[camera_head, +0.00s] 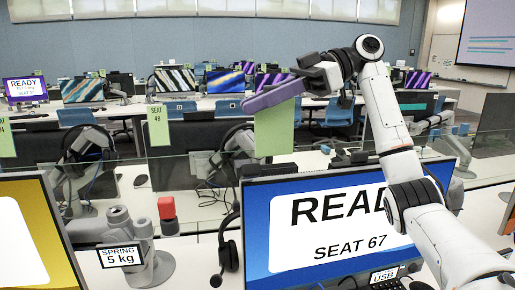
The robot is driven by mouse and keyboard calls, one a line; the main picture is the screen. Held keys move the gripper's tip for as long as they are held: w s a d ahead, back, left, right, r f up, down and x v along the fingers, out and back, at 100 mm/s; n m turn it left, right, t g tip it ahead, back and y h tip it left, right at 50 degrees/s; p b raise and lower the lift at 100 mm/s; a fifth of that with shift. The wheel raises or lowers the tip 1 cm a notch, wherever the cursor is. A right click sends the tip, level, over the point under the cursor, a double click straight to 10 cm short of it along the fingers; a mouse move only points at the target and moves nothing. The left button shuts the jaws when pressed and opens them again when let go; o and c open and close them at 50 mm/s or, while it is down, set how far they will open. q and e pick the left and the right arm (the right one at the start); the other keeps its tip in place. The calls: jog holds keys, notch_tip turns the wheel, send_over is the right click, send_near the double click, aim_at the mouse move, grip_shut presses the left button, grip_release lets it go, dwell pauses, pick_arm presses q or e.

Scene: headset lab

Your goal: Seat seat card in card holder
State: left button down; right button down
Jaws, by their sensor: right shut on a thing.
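My right gripper (277,95) reaches in from the right and is shut on a plain green seat card (274,132). A long purple bar, apparently its finger, lies across the card's top edge. The card hangs roughly upright, its lower end near the line of the glass partition's top edge. I cannot tell whether it touches the glass. I cannot make out a card holder; it may be hidden behind the card or the monitor. My left gripper is not in view.
A monitor reading SEAT 67 (300,262) stands below the card. Left are a yellow-screened monitor (58,225), a grey monitor arm labelled SPRING 5 kg (125,235), a red block (167,210) and a headset (228,250). The glass partition (180,172) carries a SEAT 48 card (158,130).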

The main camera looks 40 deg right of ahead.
aim_at(258, 136)
notch_tip(258, 136, down, 7)
jog(key=shift+w+r+b, duration=0.1)
jog(key=shift+b, duration=0.2)
jog(key=c, duration=1.7)
grip_release()
jog(key=shift+c, duration=0.2)
jog(key=v, duration=1.2)
